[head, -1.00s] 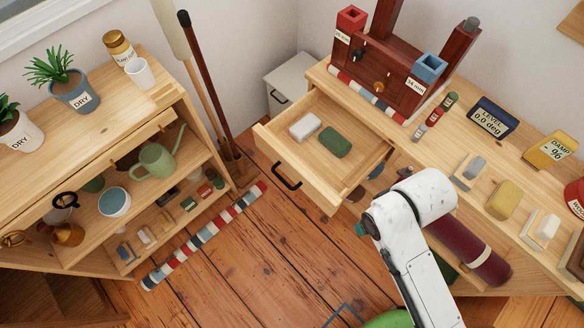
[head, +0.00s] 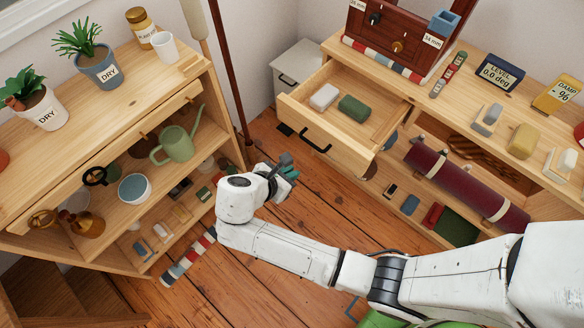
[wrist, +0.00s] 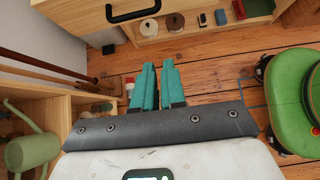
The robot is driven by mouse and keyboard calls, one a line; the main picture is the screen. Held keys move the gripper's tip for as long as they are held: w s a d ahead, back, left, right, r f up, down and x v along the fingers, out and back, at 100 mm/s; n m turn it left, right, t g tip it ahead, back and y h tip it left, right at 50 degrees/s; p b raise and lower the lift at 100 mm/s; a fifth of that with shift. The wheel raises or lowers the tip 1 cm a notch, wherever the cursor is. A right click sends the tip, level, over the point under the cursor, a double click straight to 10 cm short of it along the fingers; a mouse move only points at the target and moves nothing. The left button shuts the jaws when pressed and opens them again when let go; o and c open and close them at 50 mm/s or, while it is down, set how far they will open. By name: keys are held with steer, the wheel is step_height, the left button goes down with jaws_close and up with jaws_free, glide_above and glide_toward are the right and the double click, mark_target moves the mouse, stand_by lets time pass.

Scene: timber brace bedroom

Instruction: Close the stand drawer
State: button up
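The stand drawer (head: 345,158) is pulled out of the light wood stand (head: 440,108) at the right in the head view. Its black handle (head: 315,139) is on the front panel. A white block (head: 324,97) and a green block (head: 354,108) lie inside. My gripper (head: 288,168) is in front of and below the drawer front, apart from the handle. In the wrist view its teal fingers (wrist: 159,85) are together with nothing between them. The handle (wrist: 132,12) shows beyond them at the top edge of that view.
A shelf unit (head: 120,100) with plants, a watering can (head: 176,143) and cups stands at the left. A brown pole (head: 236,75) leans behind my gripper. A rolled maroon bundle (head: 465,185) lies in the stand's lower shelf.

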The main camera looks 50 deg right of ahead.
steer(key=shift+w+a, duration=0.15)
steer(key=shift+c, duration=0.7)
steer(key=shift+d+f, duration=0.25)
steer(key=shift+f, duration=0.05)
jaws_close()
steer(key=d+f, duration=0.5)
steer(key=d, duration=0.5)
steer(key=shift+w+d, duration=0.3)
steer(key=shift+d, duration=0.05)
steer(key=shift+d, duration=0.15)
